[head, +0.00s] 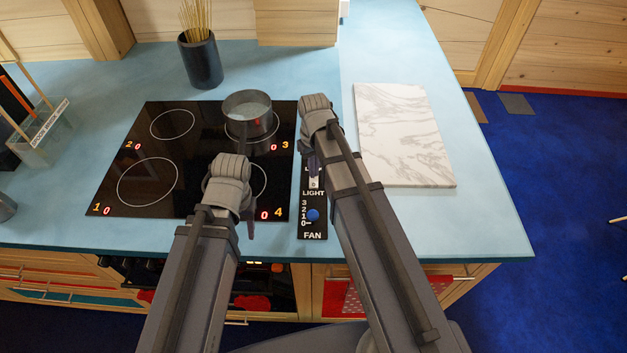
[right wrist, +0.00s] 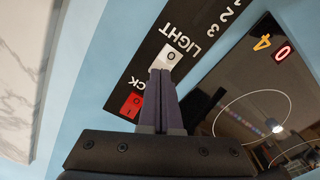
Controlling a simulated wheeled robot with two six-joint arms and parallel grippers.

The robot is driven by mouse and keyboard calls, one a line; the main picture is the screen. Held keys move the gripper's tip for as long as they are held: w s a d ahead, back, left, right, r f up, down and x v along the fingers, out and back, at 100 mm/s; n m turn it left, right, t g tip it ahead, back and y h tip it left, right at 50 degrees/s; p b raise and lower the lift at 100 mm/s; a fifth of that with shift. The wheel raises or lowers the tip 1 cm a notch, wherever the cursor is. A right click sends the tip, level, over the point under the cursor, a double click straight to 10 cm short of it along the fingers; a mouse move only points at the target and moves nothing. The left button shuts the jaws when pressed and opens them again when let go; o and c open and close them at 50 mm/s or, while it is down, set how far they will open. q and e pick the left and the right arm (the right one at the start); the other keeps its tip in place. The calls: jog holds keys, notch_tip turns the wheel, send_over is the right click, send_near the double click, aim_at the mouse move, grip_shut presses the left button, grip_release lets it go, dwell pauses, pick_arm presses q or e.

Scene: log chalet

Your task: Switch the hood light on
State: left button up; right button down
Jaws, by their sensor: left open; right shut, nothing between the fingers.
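The black control panel (head: 312,232) lies on the counter right of the cooktop, with LIGHT and FAN labels. The white light switch (head: 314,184) is beside the LIGHT label, partly hidden by my right gripper (head: 313,165). In the right wrist view the white switch (right wrist: 171,56) shows a 0 at its end near the label. My right gripper's fingers (right wrist: 160,78) are shut and empty, with their tips at the switch's other end, which they hide. I cannot tell whether they touch it. My left gripper (head: 250,228) is open above the cooktop's front right, mostly hidden by its wrist.
A red switch (right wrist: 132,105) marked LOCK sits beside the light switch. The blue fan knob (head: 313,215) is near 0. A pot (head: 247,107) stands on the black cooktop (head: 140,150). A marble board (head: 402,135) lies to the right. The counter's front right is clear.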

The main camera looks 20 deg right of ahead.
pick_arm(q)
jog(key=shift+f+b, duration=0.3)
jog(key=shift+f, duration=0.05)
pick_arm(e)
jog(key=shift+f, duration=0.35)
notch_tip(320, 180, up, 7)
jog(key=p, duration=0.7)
pick_arm(q)
notch_tip(320, 180, up, 7)
